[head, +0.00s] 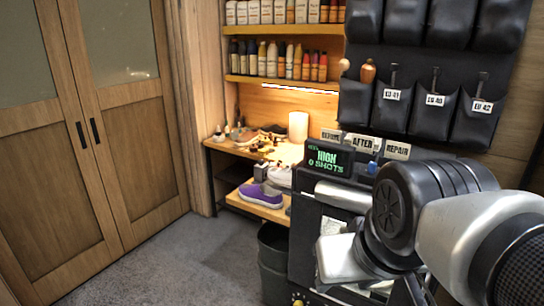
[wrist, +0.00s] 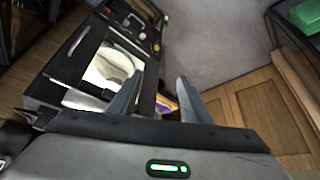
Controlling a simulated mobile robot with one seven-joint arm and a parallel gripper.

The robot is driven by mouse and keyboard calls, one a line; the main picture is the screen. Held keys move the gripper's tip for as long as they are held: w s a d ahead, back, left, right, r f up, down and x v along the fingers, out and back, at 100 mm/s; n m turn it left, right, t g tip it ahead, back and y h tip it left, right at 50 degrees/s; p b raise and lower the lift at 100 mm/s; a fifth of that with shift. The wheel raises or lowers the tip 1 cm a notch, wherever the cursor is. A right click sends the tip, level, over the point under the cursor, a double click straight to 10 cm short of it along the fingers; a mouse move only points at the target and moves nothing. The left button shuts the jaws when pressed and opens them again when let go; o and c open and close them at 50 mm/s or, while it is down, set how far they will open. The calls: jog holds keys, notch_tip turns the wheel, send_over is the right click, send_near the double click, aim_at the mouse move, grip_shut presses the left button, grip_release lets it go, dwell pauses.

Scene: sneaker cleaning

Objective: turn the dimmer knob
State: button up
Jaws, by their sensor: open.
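I cannot pick out the dimmer knob with certainty. A small yellow round part (head: 298,301) shows at the bottom edge of the head view, low on the black machine (head: 303,222). In the wrist view the black machine (wrist: 62,68) lies tilted at the upper left, with several small round parts (wrist: 126,22) along its far end; which of them is a knob is too small to tell. My gripper (wrist: 160,80) is open, its two fingers apart with nothing held. It points past the machine toward the floor and doors. In the head view my arm hides the gripper.
A green display (head: 328,159) tops the machine. A dark bin (head: 272,262) stands beside it. A purple sneaker (head: 262,195) sits on a low shelf behind. Bottle shelves (head: 285,80) and black wall pockets (head: 410,108) are at the back. The grey floor (head: 165,262) before the wooden doors (head: 75,170) is clear.

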notch_tip(320, 180, down, 7)
jog(key=w+d+n+g+h+b, duration=0.1)
jog(key=n+g+h+b, duration=0.1)
jog(key=g+b, duration=0.1)
jog(key=n+t+h+b, duration=1.05)
jog(key=n+b, duration=0.75)
jog(key=n, duration=0.7)
send_near(299, 305)
jog(key=w+d+f+t+y+b, duration=0.1)
jog(key=w+d+f+y, duration=0.1)
jog(key=w+d, duration=0.3)
jog(key=shift+w+d+b, duration=0.25)
jog(key=shift+w+b, duration=0.15)
jog(key=shift+w, duration=0.25)
jog(key=shift+t, duration=0.25)
jog(key=c, duration=1)
jog(key=shift+c, duration=0.2)
